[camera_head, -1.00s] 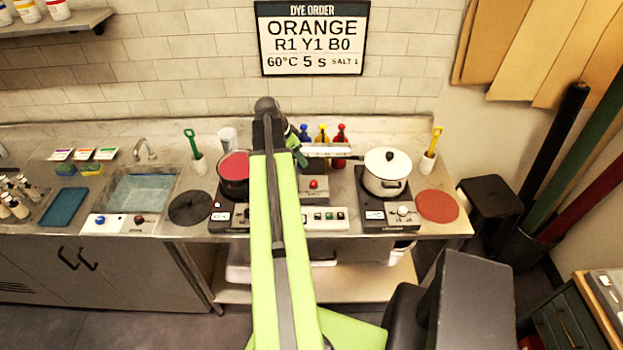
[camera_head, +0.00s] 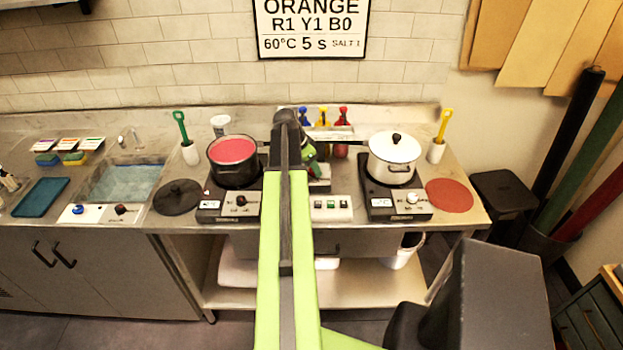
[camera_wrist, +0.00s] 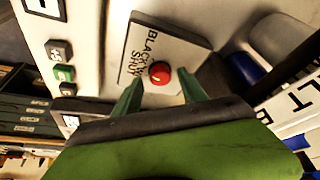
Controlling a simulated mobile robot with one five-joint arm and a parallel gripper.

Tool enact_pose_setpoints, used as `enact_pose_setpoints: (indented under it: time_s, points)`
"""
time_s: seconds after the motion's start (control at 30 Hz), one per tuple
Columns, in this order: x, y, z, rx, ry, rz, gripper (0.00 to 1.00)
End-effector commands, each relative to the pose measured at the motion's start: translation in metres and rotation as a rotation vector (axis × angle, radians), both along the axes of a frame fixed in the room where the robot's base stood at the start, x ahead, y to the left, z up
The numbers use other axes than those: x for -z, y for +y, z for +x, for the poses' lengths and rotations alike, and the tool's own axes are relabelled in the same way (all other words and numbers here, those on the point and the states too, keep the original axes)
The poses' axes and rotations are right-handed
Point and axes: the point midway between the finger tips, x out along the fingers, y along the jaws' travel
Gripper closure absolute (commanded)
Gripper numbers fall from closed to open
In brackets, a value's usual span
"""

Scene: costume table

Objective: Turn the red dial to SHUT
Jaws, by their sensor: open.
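The red dial (camera_wrist: 160,74) is a round red knob on a grey plate (camera_wrist: 180,45) with dark lettering, partly readable as "BLACK" and "SHU". My gripper (camera_wrist: 160,80) is open, with its green fingers on either side of the dial in the wrist view. I cannot tell whether they touch it. Which way the dial points is unclear. In the head view my gripper (camera_head: 308,152) is between the two pots, and the dial is hidden behind it and my arm.
A dark pot with red liquid (camera_head: 233,150) stands left on a hot plate. A white lidded pot (camera_head: 394,158) stands right on another. Blue, yellow and red bottles (camera_head: 323,117) stand behind.

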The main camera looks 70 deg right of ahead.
Motion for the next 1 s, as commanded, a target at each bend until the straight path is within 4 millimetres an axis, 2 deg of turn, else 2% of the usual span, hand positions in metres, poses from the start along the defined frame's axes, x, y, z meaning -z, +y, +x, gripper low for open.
enact_pose_setpoints:
  time_s: [0.03, 0.3, 0.67, 0.87, 1.0]
  points:
    - [0.0067, -0.0015, -0.0007, 0.000, 0.000, 0.000, 0.50]
    - [0.0043, -0.0017, -0.0011, -0.001, 0.000, 0.000, 0.52]
    - [0.0045, -0.0012, -0.0010, -0.001, 0.000, 0.002, 0.99]
    - [0.0046, 0.0000, -0.0018, -0.019, 0.001, 0.003, 1.00]
    - [0.0048, 0.0017, -0.0038, -0.132, 0.001, 0.003, 1.00]
